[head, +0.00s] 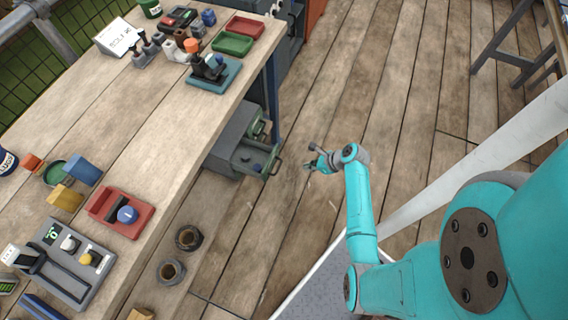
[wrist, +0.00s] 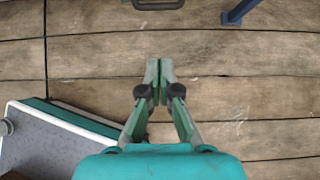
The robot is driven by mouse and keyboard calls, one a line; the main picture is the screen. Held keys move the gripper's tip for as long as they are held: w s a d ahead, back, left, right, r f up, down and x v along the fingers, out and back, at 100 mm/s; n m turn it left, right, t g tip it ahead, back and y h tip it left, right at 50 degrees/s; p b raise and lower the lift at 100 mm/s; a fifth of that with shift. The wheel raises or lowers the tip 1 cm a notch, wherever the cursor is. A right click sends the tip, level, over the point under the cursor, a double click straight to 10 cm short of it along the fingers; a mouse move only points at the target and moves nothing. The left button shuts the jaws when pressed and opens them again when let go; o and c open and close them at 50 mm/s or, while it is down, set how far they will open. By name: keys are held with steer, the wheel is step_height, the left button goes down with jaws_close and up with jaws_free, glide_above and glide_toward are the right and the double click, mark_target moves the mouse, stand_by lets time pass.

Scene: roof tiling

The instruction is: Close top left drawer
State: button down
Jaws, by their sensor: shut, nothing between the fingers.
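A grey drawer unit sits under the workbench in the head view. One grey drawer (head: 243,158) is pulled well out, with a green-edged handle (head: 273,169) at its front and dark blue items inside. A second drawer (head: 259,128) beyond it also stands partly out. Which level each is on is hard to tell. My gripper (head: 308,166) is just right of the nearer drawer's handle, apart from it. In the wrist view my gripper (wrist: 159,65) is shut and empty above the planks. A dark handle (wrist: 158,4) shows at that view's top edge, ahead of the fingertips.
The wooden workbench (head: 150,110) holds trays, tools and blocks. Two dark ring-shaped parts (head: 188,237) lie below its near edge. A blue leg (wrist: 240,11) shows at the wrist view's upper right. The plank floor (head: 345,90) is clear around my gripper.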

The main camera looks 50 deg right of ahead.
mark_target(248, 156)
steer(key=w+r+x, duration=0.1)
steer(key=x, duration=1.1)
steer(key=shift+w+a, duration=0.4)
steer(key=shift+w, duration=0.15)
steer(key=shift+r, duration=0.15)
steer(key=w+a, duration=0.1)
steer(key=w, duration=0.3)
steer(key=w+a, duration=0.2)
steer(key=w, duration=0.3)
steer(key=w+a, duration=0.2)
steer(key=w, duration=0.3)
steer(key=shift+w+a, duration=0.1)
steer(key=shift+w, duration=0.05)
